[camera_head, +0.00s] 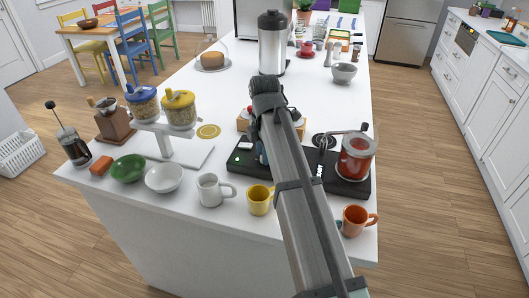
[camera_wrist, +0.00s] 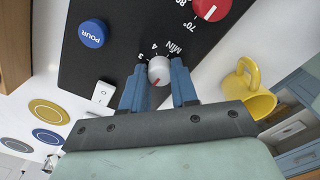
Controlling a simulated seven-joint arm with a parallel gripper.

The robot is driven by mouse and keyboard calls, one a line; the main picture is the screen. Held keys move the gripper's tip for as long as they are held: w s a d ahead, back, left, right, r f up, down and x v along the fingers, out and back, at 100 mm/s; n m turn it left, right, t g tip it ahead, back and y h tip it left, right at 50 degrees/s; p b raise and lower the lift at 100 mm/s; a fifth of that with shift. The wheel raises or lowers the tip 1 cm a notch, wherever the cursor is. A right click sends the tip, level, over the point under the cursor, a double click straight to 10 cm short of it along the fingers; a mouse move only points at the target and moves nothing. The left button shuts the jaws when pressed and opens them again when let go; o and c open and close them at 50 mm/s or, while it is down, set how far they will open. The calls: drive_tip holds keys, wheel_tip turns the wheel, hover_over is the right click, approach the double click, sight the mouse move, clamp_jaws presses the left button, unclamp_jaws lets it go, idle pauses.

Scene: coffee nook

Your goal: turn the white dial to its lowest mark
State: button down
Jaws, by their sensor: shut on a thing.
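The white dial (camera_wrist: 160,68) sits on a black panel (camera_wrist: 112,48) in the wrist view. It has a red pointer line, which points toward the bottom of the picture, slightly left. The printed marks 3, 4 and MIN show around its far side; marks nearer my gripper are hidden. My gripper (camera_wrist: 158,78) has its two blue fingers on either side of the dial, shut on it. In the head view the black base (camera_head: 350,187) lies on the white counter, and my arm covers the dial and most of the gripper.
A blue POUR button (camera_wrist: 93,33), a white switch (camera_wrist: 103,93) and a red temperature knob (camera_wrist: 211,8) are near the dial. A yellow mug (camera_head: 258,200) stands close by. A red kettle (camera_head: 355,157) stands on the base's right end. An orange mug (camera_head: 355,220) is at the counter's front right.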

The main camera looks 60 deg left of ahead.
drive_tip(key=shift+n, duration=0.3)
drive_tip(key=c, duration=0.9)
unclamp_jaws()
drive_tip(key=shift+o, duration=0.2)
wheel_tip(320, 180, up, 14)
drive_tip(key=shift+f, duration=0.1)
idle(0.3)
